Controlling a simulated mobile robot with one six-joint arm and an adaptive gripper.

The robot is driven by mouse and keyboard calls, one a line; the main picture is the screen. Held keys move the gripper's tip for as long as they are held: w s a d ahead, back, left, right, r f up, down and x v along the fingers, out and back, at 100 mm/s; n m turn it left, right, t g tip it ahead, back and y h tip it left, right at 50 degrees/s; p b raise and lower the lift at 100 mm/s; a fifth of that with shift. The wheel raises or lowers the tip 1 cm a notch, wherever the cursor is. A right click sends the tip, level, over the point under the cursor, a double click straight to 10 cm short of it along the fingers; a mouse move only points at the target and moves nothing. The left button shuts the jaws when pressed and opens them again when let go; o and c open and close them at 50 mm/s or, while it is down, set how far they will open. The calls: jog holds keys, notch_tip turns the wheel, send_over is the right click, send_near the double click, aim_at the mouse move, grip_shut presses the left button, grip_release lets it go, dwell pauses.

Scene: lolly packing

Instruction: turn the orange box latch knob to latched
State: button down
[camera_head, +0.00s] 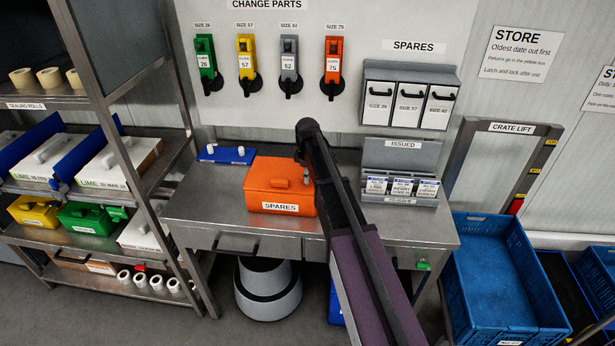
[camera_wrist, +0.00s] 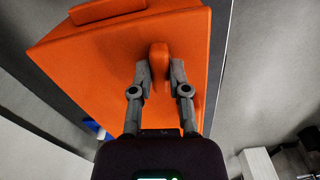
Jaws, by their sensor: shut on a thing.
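The orange box (camera_head: 262,174), labelled SPARES, stands on the steel workbench with its lid down. It fills much of the wrist view (camera_wrist: 92,66). Its orange latch knob (camera_wrist: 159,56) shows in the wrist view as a small upright tab on the box. My gripper (camera_wrist: 160,68) has one grey finger on each side of the knob and is shut on it. In the head view my gripper (camera_head: 301,158) is at the box's right back part, and my arm hides the knob there. Whether the knob is latched cannot be told.
A blue tray (camera_head: 215,155) lies left of the box on the bench (camera_head: 205,205). The ISSUED rack (camera_head: 403,152) stands to the right, beyond my arm. Colored change parts hang on the wall behind. A shelf rack (camera_head: 120,95) stands at the left.

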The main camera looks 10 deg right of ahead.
jog(key=shift+n, duration=0.9)
jog(key=c, duration=0.6)
grip_release()
jog(key=shift+m, duration=0.4)
